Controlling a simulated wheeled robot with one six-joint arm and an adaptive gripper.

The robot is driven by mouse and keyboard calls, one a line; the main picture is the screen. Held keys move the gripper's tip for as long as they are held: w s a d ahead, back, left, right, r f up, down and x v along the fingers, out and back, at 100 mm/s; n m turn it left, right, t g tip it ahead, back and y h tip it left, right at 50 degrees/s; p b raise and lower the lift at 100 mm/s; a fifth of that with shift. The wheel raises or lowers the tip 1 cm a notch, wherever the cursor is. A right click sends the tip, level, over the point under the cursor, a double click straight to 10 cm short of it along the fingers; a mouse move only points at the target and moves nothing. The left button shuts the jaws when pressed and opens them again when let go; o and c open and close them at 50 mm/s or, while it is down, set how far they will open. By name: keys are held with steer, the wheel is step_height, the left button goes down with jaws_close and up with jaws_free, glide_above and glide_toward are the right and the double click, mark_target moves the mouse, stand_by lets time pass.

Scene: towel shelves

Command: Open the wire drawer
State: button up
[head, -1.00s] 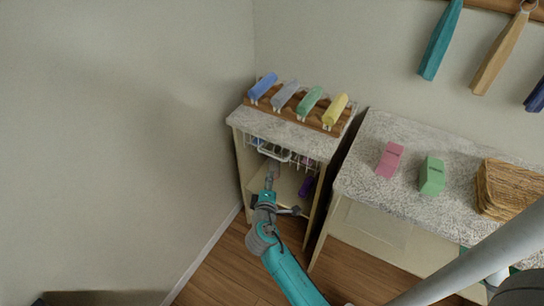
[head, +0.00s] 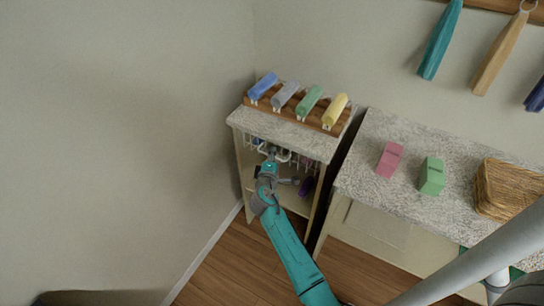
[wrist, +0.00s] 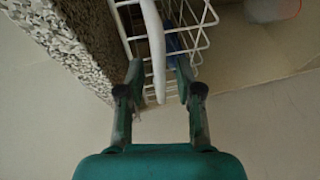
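The white wire drawer (wrist: 192,38) sits under the granite top of the small cabinet (head: 290,135); in the head view my arm covers part of its front. Its white handle bar (wrist: 154,40) runs between my gripper's two fingers in the wrist view. My gripper (wrist: 158,80) is open, with a finger on either side of the handle and a gap visible to each side. In the head view my gripper (head: 268,160) is at the drawer front. Something blue lies inside the basket.
Rolled towels in blue, grey, green and yellow (head: 336,108) lie on a wooden rack on the cabinet. A purple item (head: 306,187) is on the shelf below. A counter with pink and green towels (head: 432,176) and a wicker basket (head: 508,190) stands to the right. A wall is left.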

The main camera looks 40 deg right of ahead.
steer(key=shift+w+d, duration=0.1)
steer(key=shift+c, duration=0.2)
jaws_close()
steer(key=shift+f, duration=0.1)
steer(key=s+a, duration=0.3)
steer(key=a, duration=0.7)
steer(key=s+a, duration=0.4)
steer(key=a, duration=0.6)
steer(key=shift+s+a, duration=0.25)
steer(key=shift+a, duration=0.05)
steer(key=shift+o, duration=0.2)
jaws_free()
steer(key=v, duration=1.2)
